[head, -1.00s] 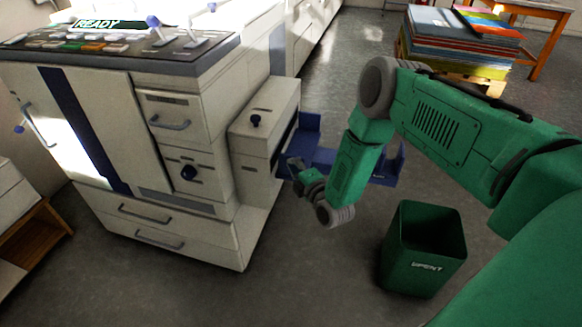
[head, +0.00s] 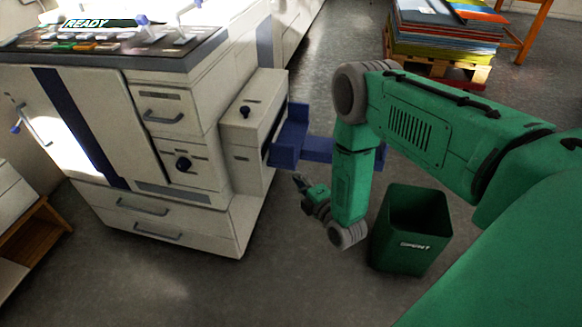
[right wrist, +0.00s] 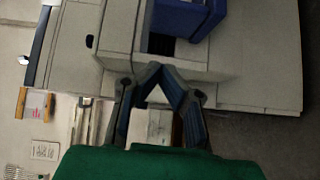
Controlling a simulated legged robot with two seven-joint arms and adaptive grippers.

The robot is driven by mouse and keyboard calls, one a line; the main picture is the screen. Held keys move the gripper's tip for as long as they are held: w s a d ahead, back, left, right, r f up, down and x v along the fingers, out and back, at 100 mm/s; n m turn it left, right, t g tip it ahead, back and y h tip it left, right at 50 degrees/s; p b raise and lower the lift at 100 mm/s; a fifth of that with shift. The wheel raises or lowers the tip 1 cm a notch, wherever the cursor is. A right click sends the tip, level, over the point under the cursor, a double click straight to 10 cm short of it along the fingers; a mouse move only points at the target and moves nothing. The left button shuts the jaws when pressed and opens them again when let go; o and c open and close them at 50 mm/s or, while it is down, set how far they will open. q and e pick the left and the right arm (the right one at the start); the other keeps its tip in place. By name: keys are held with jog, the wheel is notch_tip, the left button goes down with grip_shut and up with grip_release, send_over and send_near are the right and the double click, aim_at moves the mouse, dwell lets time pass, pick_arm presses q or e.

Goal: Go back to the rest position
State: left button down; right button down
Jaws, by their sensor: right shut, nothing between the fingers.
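My right gripper (head: 300,183) shows at the end of my green right arm, in front of the machine's blue side tray. In the right wrist view the fingers (right wrist: 158,70) meet at their tips, with nothing between them. The gripper is apart from the machine and hangs above the floor. My left gripper is not in the head view.
A large white machine (head: 150,210) with a READY display stands at the left. Its blue tray (head: 310,148) sticks out near my right forearm. A green bin (head: 413,230) stands close beside the forearm. Stacked sheets (head: 445,35) lie on a pallet behind. Floor in front is clear.

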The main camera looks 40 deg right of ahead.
jog(key=s+a+f+m+g+y, duration=0.2)
jog(key=s+a+f+m+g, duration=0.3)
jog(key=s+a+m+g, duration=0.45)
jog(key=s+a+r+m+g+p, duration=0.1)
jog(key=s+m+g, duration=0.5)
jog(key=s, duration=1.6)
jog(key=shift+a+r+m+g+h, duration=0.4)
jog(key=shift+a+r+g, duration=0.3)
jog(key=shift+r, duration=0.25)
jog(key=shift+d+f, duration=0.1)
jog(key=shift+d, duration=0.3)
